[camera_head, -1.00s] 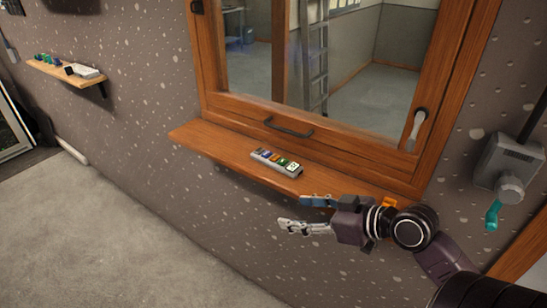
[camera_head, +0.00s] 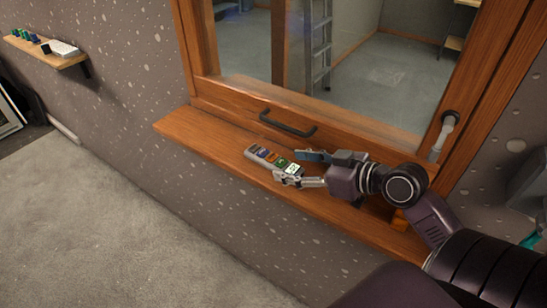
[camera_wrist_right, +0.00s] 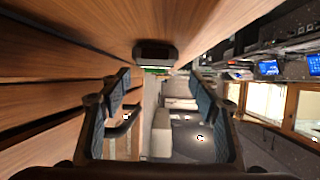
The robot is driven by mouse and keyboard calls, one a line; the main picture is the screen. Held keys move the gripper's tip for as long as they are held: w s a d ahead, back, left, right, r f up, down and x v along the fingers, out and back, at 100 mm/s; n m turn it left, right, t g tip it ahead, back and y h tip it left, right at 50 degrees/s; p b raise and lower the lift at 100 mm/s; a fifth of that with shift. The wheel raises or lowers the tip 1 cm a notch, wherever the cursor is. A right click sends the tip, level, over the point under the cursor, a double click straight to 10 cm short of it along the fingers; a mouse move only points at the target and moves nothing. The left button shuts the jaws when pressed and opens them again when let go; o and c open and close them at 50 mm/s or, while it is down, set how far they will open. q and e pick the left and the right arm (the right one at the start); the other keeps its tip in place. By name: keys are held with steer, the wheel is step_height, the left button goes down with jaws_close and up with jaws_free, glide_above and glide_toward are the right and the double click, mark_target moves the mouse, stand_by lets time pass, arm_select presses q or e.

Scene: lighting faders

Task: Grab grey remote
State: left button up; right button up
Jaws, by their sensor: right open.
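The grey remote (camera_head: 262,155) lies on the wooden window sill with several coloured buttons on its top. My right gripper (camera_head: 290,167) is open at the remote's right end, with one finger on each side of that end as seen from the head. I cannot tell whether the fingers touch it. In the right wrist view, a dark block (camera_wrist_right: 155,53), seemingly the remote's end, shows at the top between the spread fingers. My left gripper is out of view.
The wooden sill (camera_head: 195,135) runs under a window with a dark handle (camera_head: 287,124) just behind the remote. A small wall shelf (camera_head: 45,53) holds several items at far left.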

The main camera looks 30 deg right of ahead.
mark_target(275, 158)
steer(key=shift+w+a+r, duration=0.1)
steer(key=shift+w+a, duration=0.05)
steer(key=shift+w, duration=0.05)
steer(key=shift+w+p, duration=0.35)
steer(key=shift+p, duration=0.05)
steer(key=x, duration=0.1)
steer(key=p+x, duration=0.1)
steer(key=x, duration=0.1)
steer(key=p+x, duration=0.1)
steer(key=shift+w+d+r, duration=0.1)
steer(key=shift+w+d, duration=0.15)
steer(key=shift+w, duration=0.05)
steer(key=shift+a, duration=0.15)
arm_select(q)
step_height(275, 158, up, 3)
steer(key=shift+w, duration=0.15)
arm_select(e)
steer(key=c, duration=1.4)
steer(key=shift+o, duration=0.2)
